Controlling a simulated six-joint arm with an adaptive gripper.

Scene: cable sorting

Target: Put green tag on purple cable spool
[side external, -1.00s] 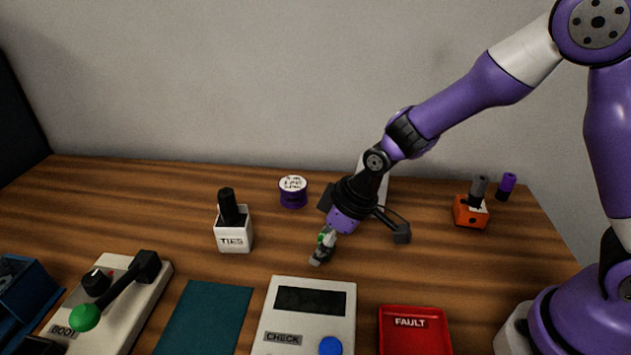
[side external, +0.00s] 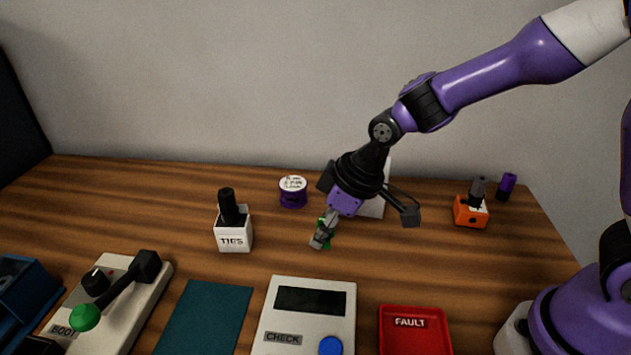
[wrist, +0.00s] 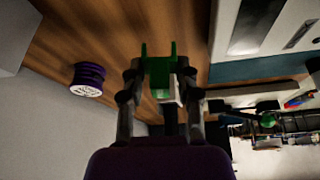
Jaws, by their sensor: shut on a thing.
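My gripper (side external: 323,238) is shut on the green tag (wrist: 158,70) and holds it above the table, in front of and to the right of the purple spool. In the wrist view the tag sits between both fingertips, with two prongs pointing outward. In the side view the tag shows only as small green bits by the fingers. The purple cable spool (side external: 293,194) stands upright near the back of the table with a white printed label on top. It also shows at the left in the wrist view (wrist: 90,76), apart from the tag.
A white TIES box (side external: 233,238) with a black item stands left of my gripper. The CHECK box (side external: 300,320), red FAULT tray (side external: 414,335), teal mat (side external: 205,318) and lever panel (side external: 120,300) line the front. An orange block (side external: 470,213) stands at right.

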